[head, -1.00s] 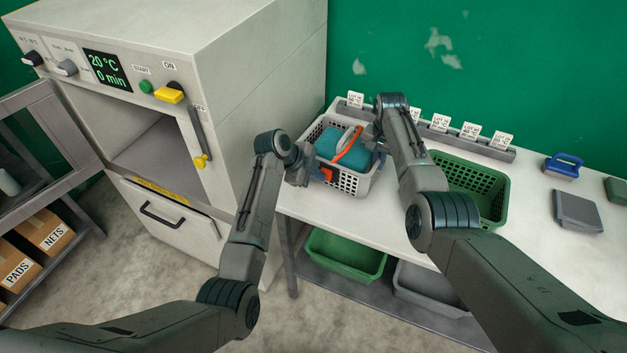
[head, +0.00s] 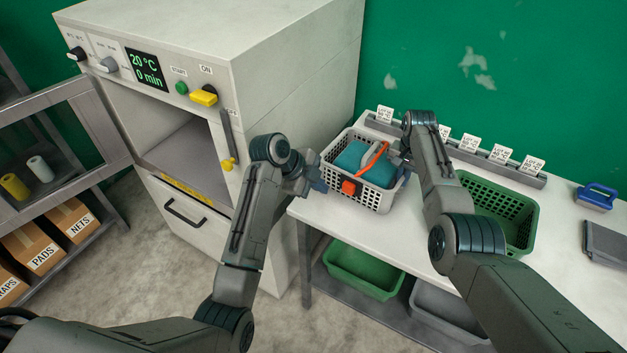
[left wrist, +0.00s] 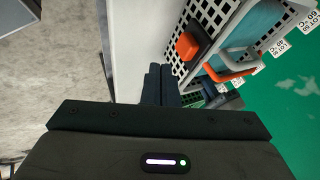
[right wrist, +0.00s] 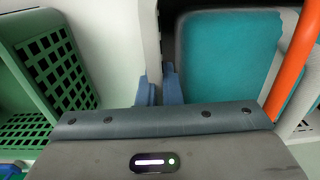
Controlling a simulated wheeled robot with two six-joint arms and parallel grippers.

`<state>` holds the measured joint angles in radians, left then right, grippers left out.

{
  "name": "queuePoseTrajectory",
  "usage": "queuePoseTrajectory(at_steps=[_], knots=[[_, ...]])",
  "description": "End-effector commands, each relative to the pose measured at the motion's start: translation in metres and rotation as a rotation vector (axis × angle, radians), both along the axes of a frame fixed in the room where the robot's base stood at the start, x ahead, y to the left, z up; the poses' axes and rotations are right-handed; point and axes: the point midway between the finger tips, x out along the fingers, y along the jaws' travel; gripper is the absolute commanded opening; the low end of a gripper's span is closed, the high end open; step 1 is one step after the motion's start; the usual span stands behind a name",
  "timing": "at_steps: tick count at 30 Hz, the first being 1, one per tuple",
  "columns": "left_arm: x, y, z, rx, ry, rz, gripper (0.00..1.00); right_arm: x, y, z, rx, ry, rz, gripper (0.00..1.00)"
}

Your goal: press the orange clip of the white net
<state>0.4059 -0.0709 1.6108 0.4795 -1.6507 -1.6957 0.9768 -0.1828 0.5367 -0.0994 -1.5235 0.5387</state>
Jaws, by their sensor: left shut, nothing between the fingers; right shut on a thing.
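A whitish-grey perforated basket (head: 376,203), the only thing I see matching the white net, stands on the white table. Its front wall carries an orange clip (head: 350,187), also in the left wrist view (left wrist: 187,46).
A green basket (head: 520,235) stands to the right on the table. A rail (head: 470,155) with lot tags runs behind. The dyeing machine (head: 270,75), door open, stands left. Green (head: 362,272) and grey bins (head: 440,312) sit on the shelf below.

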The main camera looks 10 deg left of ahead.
Motion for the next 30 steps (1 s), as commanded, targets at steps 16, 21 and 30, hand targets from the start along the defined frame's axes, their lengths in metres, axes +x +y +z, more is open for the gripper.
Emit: queuePoseTrajectory(at_steps=[16, 21, 30], knots=[[-0.009, 0.017, 0.025, 0.0, 0.0, 0.0, 0.0, 0.001, -0.002, 0.001, -0.004, -0.004, -0.001, 0.0], [-0.009, 0.017, 0.025, 0.0, 0.001, 0.0, 0.0, 0.002, -0.003, 0.001, -0.004, -0.005, -0.002, 0.09], [-0.009, 0.017, 0.025, 0.0, 0.001, 0.0, 0.0, 0.001, -0.002, 0.001, -0.002, -0.003, -0.001, 0.31]])
